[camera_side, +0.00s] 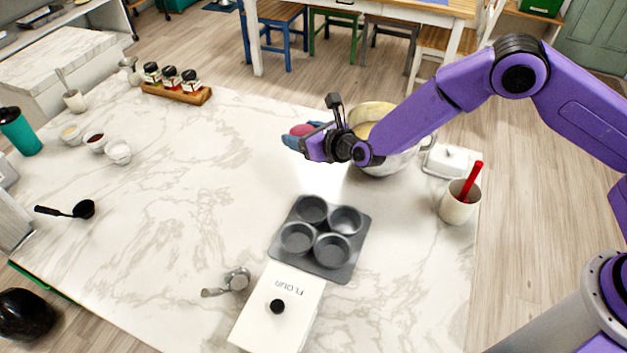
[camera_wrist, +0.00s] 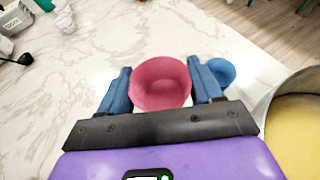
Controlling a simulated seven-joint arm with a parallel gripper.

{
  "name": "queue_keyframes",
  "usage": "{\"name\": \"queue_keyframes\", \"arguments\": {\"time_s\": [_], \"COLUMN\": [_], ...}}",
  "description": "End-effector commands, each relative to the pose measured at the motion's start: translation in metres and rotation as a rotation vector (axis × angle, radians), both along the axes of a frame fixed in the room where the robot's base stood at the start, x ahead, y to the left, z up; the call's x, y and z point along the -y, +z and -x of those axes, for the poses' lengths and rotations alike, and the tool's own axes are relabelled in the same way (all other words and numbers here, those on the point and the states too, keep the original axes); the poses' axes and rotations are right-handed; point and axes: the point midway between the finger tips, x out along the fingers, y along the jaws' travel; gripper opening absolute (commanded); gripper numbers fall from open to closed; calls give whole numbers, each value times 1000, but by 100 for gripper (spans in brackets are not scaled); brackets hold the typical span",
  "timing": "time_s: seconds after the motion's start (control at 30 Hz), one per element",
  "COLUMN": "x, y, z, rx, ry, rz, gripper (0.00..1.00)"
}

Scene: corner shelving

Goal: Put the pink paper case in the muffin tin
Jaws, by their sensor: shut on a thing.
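The pink paper case (camera_wrist: 161,84) is held between the two blue fingers of my gripper (camera_wrist: 163,88) in the wrist view, its open mouth showing. In the side view, a bit of the pink case (camera_side: 300,130) shows at my gripper (camera_side: 303,135), above the counter and in front of the mixing bowl. The dark grey muffin tin (camera_side: 347,272) lies on the counter in the middle of the side view, nearer the camera than my gripper. Its cups look empty. The tin is not in the wrist view.
A blue paper case (camera_wrist: 222,71) is right of my fingers in the wrist view. A metal bowl of yellow batter (camera_side: 372,112) stands close by. A flour canister (camera_side: 262,325) and a metal scoop (camera_side: 236,281) are beside the tin. The counter left of the tin is clear.

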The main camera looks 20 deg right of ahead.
Motion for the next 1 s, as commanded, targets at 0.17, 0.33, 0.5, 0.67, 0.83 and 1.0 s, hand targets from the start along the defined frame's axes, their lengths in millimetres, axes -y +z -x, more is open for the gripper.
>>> {"name": "queue_keyframes", "arguments": {"time_s": [0.17,0.33,0.5,0.67,0.83,1.0], "x": [-13,-23,-29,-31,-32,-32], "y": [-6,-12,-17,-19,-20,-20], "z": [36,74,105,121,124,124], "rx": [-1,0,-1,0,0,0], "ry": [6,3,1,-1,-3,-2], "rz": [-3,-4,1,4,4,4], "gripper": [36,36,36,36,36,36]}}
